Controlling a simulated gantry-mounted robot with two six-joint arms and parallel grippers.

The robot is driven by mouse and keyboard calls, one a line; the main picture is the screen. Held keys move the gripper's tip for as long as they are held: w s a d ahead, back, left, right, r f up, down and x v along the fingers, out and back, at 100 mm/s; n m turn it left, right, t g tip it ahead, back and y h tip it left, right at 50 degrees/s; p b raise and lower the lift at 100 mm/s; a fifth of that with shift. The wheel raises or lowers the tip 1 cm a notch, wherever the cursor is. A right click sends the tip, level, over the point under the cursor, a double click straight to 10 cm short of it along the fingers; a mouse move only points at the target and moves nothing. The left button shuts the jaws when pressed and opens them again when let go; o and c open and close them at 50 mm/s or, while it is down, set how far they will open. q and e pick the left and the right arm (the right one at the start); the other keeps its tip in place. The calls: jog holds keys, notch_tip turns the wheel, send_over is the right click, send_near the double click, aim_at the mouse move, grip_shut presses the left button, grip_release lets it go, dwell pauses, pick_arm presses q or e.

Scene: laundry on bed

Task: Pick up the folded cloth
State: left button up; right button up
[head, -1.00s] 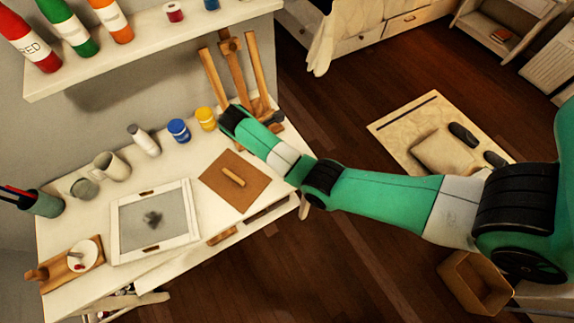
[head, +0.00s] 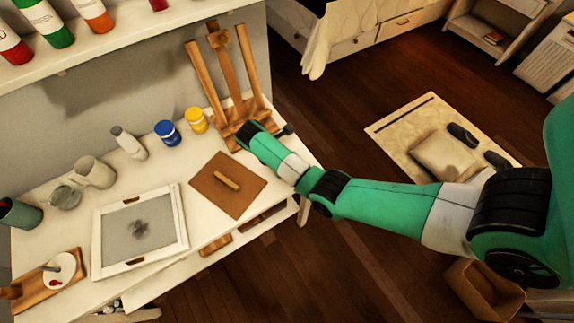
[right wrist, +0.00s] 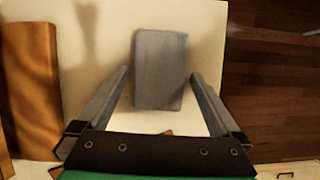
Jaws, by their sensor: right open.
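The folded cloth (right wrist: 160,70) is a grey-blue rectangular bundle lying on the pale tabletop in the right wrist view. My right gripper (right wrist: 160,76) is open, with one finger on each side of the cloth in that view. I see gaps between the fingers and the cloth's sides, and cannot tell how high the fingers are above the table. In the head view, my right gripper (head: 249,133) is at the far right of the desk, by the easel's base. The cloth is not seen there, apparently hidden by my arm. My left gripper is out of view.
A wooden easel (head: 228,70) stands beside my right gripper. Yellow (head: 196,121) and blue (head: 167,133) paint jars stand to its left. A brown board (head: 223,193) and a framed screen (head: 140,229) lie nearer. A shelf (head: 125,38) overhangs the desk.

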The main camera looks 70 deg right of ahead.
jog(key=shift+c, duration=0.2)
jog(key=c, duration=1.1)
jog(key=shift+r, duration=0.15)
jog(key=shift+c, duration=0.2)
jog(key=r+p, duration=0.1)
jog(key=r, duration=0.2)
jog(key=r+p, duration=0.1)
jog(key=shift+s+a+r+p, duration=0.1)
jog(key=shift+a+r+p, duration=0.1)
jog(key=shift+a+p, duration=0.15)
jog(key=s+a+r+p, duration=0.7)
jog(key=a+p, duration=0.4)
jog(key=p, duration=0.4)
jog(key=shift+s+r, duration=0.3)
jog(key=shift+r, duration=0.4)
